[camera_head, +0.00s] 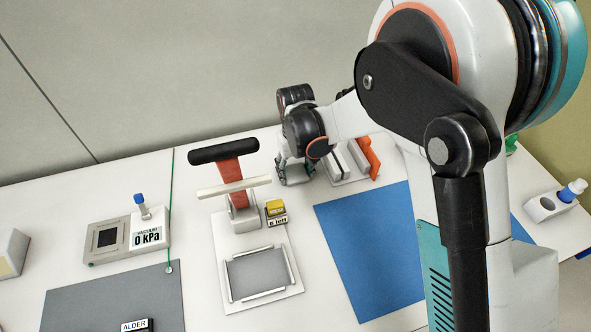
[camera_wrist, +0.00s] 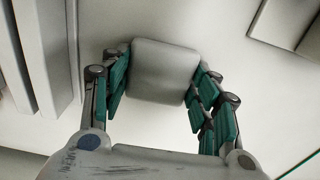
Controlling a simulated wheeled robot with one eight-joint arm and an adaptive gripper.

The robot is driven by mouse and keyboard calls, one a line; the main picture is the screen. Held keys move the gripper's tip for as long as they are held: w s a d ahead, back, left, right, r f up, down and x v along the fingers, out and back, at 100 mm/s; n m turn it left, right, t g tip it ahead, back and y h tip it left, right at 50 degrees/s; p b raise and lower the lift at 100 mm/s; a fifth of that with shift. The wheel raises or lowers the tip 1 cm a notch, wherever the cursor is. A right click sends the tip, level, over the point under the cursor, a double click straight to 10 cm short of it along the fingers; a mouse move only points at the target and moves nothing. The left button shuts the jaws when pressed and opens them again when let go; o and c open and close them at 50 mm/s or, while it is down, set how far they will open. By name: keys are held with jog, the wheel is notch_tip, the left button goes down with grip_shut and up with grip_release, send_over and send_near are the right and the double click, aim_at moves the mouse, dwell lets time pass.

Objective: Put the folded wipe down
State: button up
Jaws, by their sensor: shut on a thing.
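My gripper (camera_head: 294,176) is at the back of the white bench, just left of a rack with upright white and orange pieces. In the wrist view, my gripper (camera_wrist: 163,74) has its green-padded fingers on both sides of a pale grey, round-cornered block shape, the folded wipe (camera_wrist: 166,62). The fingers are shut on it. Pale bench surface shows around and beyond it; I cannot tell whether the wipe touches the bench. In the head view I cannot make out the wipe among the fingers.
The rack (camera_head: 356,164) stands close to the gripper's right. A press with a black handle (camera_head: 223,151) stands to its left, with a small yellow-topped box (camera_head: 276,209) in front. A blue mat (camera_head: 365,250) lies at front right.

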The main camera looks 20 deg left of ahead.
aim_at(295, 172)
jog(key=o, duration=1.4)
notch_tip(295, 172, up, 12)
jog(key=p, duration=0.4)
jog(key=shift+r, duration=0.1)
